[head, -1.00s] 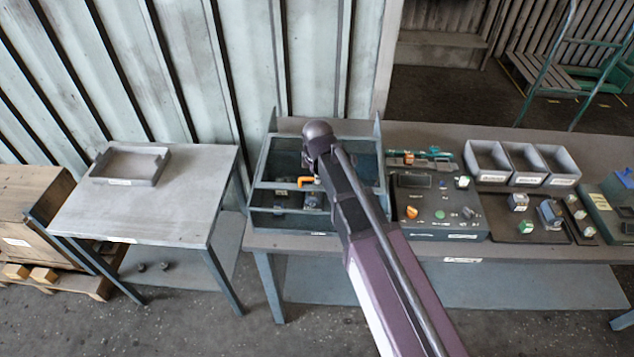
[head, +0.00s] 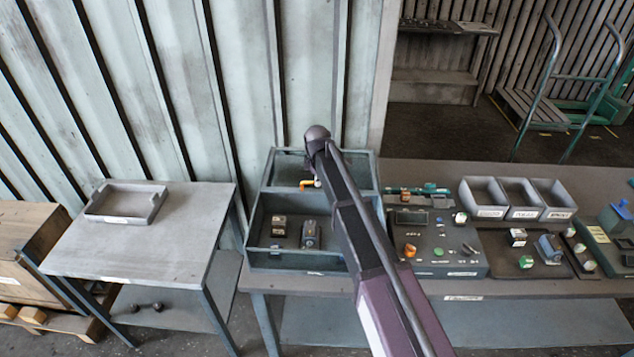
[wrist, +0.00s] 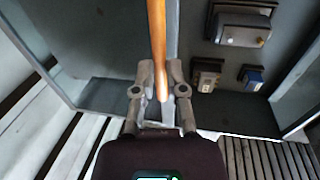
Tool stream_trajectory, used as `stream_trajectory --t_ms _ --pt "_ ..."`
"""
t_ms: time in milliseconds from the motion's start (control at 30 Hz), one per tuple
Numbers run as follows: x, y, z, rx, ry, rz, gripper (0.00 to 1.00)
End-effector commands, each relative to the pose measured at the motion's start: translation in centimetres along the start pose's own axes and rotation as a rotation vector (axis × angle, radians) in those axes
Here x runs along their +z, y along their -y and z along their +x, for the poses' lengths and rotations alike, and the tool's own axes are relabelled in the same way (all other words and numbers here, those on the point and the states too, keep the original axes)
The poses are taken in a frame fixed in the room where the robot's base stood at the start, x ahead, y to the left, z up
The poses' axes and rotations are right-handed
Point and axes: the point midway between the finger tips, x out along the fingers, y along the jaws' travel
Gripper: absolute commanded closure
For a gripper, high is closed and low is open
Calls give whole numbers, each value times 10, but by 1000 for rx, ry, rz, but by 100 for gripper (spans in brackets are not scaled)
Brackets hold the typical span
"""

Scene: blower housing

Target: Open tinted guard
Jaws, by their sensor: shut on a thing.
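The orange handle (head: 307,184) belongs to the tinted guard (head: 285,172) of the blue-grey housing (head: 252,232). The guard's framed dark panel shows at the back of the housing, and the front part is uncovered. I cannot tell whether the guard stands tilted or lies flat. My gripper (wrist: 160,95) is shut on the orange handle, which also shows between the fingers in the wrist view (wrist: 157,45). In the head view my arm hides the fingers and the housing's right side.
Inside the housing lie a motor-like unit (head: 310,234) and small blocks (head: 279,222). A control panel (head: 438,245) and grey bins (head: 490,198) stand to the right on the bench. A side table (head: 150,245) with a tray (head: 125,203) is at the left.

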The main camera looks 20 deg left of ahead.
Motion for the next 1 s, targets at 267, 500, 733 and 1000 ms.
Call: stream_trajectory --t_ms 267,500,733,1000 --pt "0 1 0 -1 1 0 49" --pt "0 1 0 0 0 0 49" --pt "0 4 -1 0 0 0 49" --pt "0 26 -5 0 0 -1 49"
